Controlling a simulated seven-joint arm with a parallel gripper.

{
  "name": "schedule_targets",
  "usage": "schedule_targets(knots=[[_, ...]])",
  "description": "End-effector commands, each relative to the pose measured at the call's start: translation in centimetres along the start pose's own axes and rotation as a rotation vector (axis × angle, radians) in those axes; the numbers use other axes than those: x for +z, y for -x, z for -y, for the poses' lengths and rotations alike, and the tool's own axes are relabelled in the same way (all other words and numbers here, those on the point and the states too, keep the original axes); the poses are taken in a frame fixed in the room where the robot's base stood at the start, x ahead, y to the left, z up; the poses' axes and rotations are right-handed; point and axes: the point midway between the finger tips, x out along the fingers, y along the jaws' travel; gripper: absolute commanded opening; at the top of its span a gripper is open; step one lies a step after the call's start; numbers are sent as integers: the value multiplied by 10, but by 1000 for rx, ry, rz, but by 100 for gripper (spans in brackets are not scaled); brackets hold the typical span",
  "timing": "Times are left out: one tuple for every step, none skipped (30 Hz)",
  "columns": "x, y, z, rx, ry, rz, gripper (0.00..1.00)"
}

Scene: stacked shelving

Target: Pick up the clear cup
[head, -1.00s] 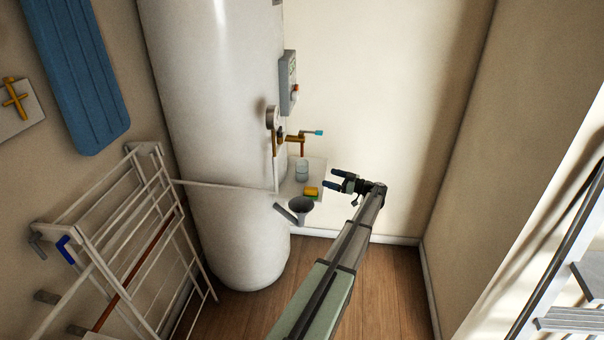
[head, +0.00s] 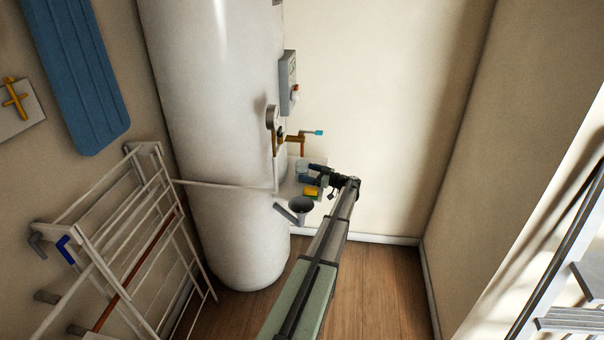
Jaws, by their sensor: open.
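The clear cup (head: 301,166) stands upright on a small white shelf (head: 288,188) beside the tall white tank. Its lower part is partly hidden by my gripper. My gripper (head: 307,173) is open, with its two dark fingers pointing left at the cup. The fingertips overlap the cup in this view; I cannot tell whether they touch it or whether the cup is between them.
A brass tap (head: 299,139) hangs above the cup. The white tank (head: 225,150) and a drying rack (head: 125,240) fill the left.

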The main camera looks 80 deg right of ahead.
Motion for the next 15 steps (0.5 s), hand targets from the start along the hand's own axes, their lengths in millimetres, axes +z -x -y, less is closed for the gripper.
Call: schedule_targets(knots=[[0,-9,0,-1,0,0,90],[0,-13,0,-1,0,0,90],[0,-17,0,-1,0,0,90],[0,-19,0,-1,0,0,90],[0,-21,0,-1,0,0,90],[0,-23,0,-1,0,0,90],[0,-24,0,0,0,0,90],[0,-24,0,0,0,0,90],[0,-24,0,0,0,0,90],[0,-24,0,0,0,0,90],[0,-24,0,0,0,0,90],[0,-24,0,0,0,0,90],[0,-24,0,0,0,0,88],[0,-24,0,0,0,0,86],[0,-24,0,0,0,0,82]])
